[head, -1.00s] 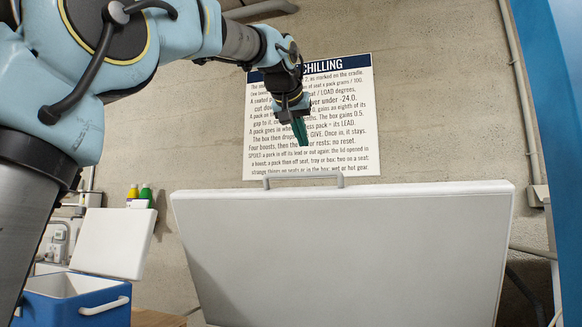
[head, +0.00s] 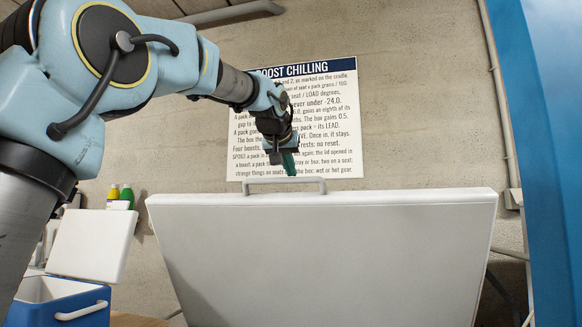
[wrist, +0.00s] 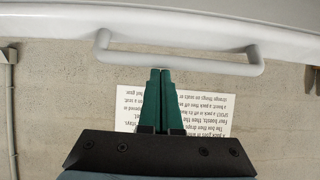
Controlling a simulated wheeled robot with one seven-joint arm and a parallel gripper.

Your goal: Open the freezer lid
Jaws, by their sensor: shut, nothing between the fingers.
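The freezer lid (head: 325,255) is a large white panel, tilted up and facing me in the head view. A grey bar handle (head: 285,183) stands along its top edge. In the wrist view the handle (wrist: 180,57) crosses the upper part, with the lid's white edge (wrist: 250,22) beyond it. My gripper (head: 289,168) is above the lid's top edge, close to the handle. Its green fingers (wrist: 160,75) are together and empty, pointing at the handle's bar. I cannot tell whether the fingertips touch it.
A wall sign about chilling (head: 330,120) hangs behind my gripper. A blue cooler box (head: 60,300) with a raised white lid (head: 92,245) stands at the lower left. Yellow and green bottles (head: 120,195) stand behind it. A blue upright (head: 550,150) borders the right.

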